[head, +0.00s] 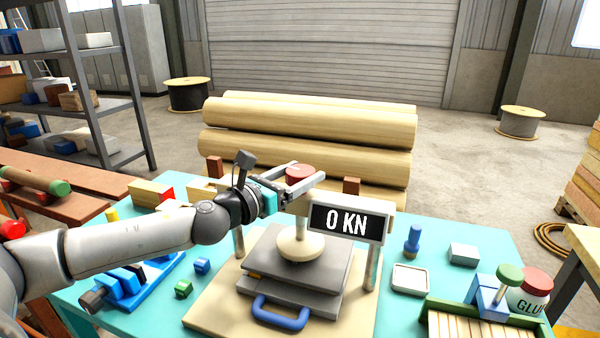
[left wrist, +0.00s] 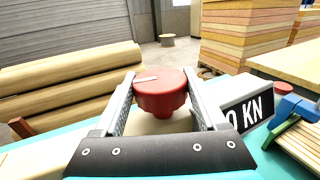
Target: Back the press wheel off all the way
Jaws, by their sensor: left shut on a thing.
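The red press wheel (head: 299,172) sits on top of the press, and it shows large in the left wrist view (left wrist: 160,92) with a pale mark on its top. My left gripper (head: 304,178) is shut on the wheel, one finger on each side; its fingers also show in the left wrist view (left wrist: 160,100). The press display (head: 346,224) reads 0 KN. Below it a pale round press foot (head: 300,247) stands over grey plates (head: 275,262) with a blue handle (head: 281,313). I cannot tell whether the foot touches the top plate. My right gripper is not in view.
The press stands on a teal table (head: 480,240). A blue clamp tool (head: 130,285) and small blocks lie at left. A white tray (head: 410,279), a glue jar (head: 530,290) and a green-edged slatted tray (head: 432,318) are at right. Logs (head: 310,125) lie behind.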

